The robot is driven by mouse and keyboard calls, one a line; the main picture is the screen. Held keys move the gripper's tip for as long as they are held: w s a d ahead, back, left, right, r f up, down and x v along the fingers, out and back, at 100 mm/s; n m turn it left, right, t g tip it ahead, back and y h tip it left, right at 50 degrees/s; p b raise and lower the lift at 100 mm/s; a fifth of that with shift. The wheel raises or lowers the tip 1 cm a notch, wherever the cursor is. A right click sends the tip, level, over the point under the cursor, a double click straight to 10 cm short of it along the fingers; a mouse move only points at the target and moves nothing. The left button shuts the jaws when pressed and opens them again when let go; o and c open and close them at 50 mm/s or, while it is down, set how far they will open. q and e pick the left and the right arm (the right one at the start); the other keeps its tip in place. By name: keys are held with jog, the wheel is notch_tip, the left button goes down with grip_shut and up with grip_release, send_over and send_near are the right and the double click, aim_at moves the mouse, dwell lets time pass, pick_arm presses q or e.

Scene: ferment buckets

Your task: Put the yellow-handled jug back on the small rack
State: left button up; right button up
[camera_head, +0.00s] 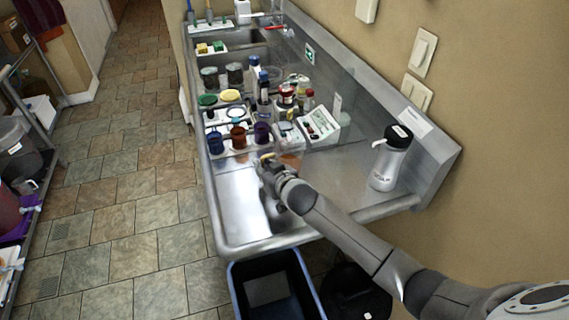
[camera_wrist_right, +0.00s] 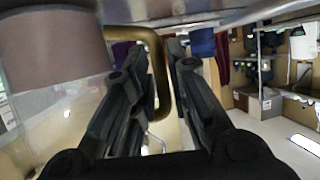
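The yellow-handled jug (camera_head: 291,146) is clear with a reddish-brown lower part, and stands upright at the steel counter. In the head view my right gripper (camera_head: 266,164) is at its near left side and hides part of it. In the right wrist view, which looks inverted, the brass-yellow handle (camera_wrist_right: 162,85) lies between the two fingers of my right gripper (camera_wrist_right: 158,55), which look closed in on it; the jug body (camera_wrist_right: 55,60) fills the left. A low white rack (camera_head: 240,150) with blue, brown and purple vessels is just left of the jug. My left gripper is out of view.
Bottles and jars (camera_head: 263,90) crowd the counter behind. A white printed box (camera_head: 320,126) is right of the jug. A silver flask (camera_head: 391,160) stands further right by the wall. The front left counter (camera_head: 240,200) is clear. A blue-rimmed bin (camera_head: 275,290) is below.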

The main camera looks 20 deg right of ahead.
aim_at(263, 159)
grip_shut()
jog(key=shift+r, duration=0.45)
notch_tip(263, 159, up, 2)
jog(key=shift+r, duration=0.15)
jog(key=s+r+b, duration=0.3)
jog(key=s+r, duration=0.7)
jog(key=s, duration=0.4)
jog(key=s+d+r+m+h+b, duration=0.1)
jog(key=d+r, duration=0.3)
jog(key=r, duration=0.6)
jog(key=shift+s+r+m+h, duration=0.2)
jog(key=shift+m+h, duration=0.4)
jog(key=shift+h, duration=0.2)
